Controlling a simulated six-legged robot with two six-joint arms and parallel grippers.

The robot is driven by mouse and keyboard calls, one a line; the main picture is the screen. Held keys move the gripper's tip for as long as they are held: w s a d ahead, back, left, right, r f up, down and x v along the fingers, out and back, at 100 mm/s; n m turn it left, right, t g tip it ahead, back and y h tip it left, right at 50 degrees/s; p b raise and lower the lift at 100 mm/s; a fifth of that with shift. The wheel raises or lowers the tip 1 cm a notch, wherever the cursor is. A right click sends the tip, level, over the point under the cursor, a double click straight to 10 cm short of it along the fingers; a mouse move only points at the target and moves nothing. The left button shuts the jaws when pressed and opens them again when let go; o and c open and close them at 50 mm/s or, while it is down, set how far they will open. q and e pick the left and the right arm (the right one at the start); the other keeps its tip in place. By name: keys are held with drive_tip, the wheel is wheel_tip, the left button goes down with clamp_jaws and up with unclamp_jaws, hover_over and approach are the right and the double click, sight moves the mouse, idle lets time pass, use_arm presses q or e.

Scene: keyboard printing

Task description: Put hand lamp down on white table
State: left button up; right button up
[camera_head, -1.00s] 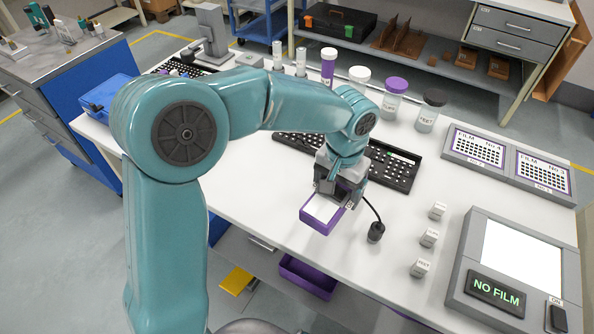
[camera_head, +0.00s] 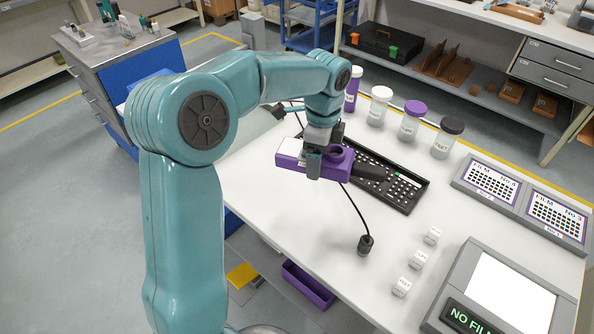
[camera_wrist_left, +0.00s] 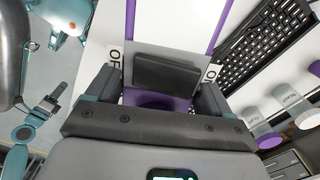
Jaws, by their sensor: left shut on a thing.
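The purple hand lamp (camera_head: 289,150) is in my left gripper (camera_head: 314,168), over the left edge of the white table (camera_head: 320,222). In the left wrist view the gripper (camera_wrist_left: 162,95) is shut around the lamp's dark switch block (camera_wrist_left: 166,74), between OFF and ON labels. The gap under the lamp is hard to judge. My right gripper does not show.
A black keyboard (camera_head: 408,190) lies beside the lamp. Several lidded jars (camera_head: 412,122) stand behind it. Small white labelled cubes (camera_head: 418,260), a light box (camera_head: 505,295) and film frames (camera_head: 490,182) occupy the right. Bare tabletop lies left of the cubes.

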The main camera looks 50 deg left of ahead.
sight(295, 145)
use_arm(q)
drive_tip(key=a+m, duration=0.1)
drive_tip(key=s+a+r+m, duration=0.1)
drive_tip(key=a, duration=0.1)
drive_tip(key=a+r+m, duration=0.1)
drive_tip(key=a, duration=0.1)
drive_tip(key=shift+s+a+r+m, duration=0.1)
drive_tip(key=shift+s+m, duration=0.25)
drive_tip(key=shift+m, duration=0.05)
drive_tip(key=shift+a+f, duration=0.2)
drive_tip(key=shift+a, duration=0.05)
drive_tip(key=shift+m, duration=0.3)
wheel_tip(295, 145, down, 20)
drive_tip(key=shift+r+p, duration=0.2)
drive_tip(key=shift+p, duration=0.1)
drive_tip(key=shift+s, duration=0.1)
drive_tip(key=o, duration=1.1)
drive_tip(key=shift+f, duration=0.15)
wheel_tip(295, 145, up, 12)
drive_tip(key=shift+d+r, duration=0.2)
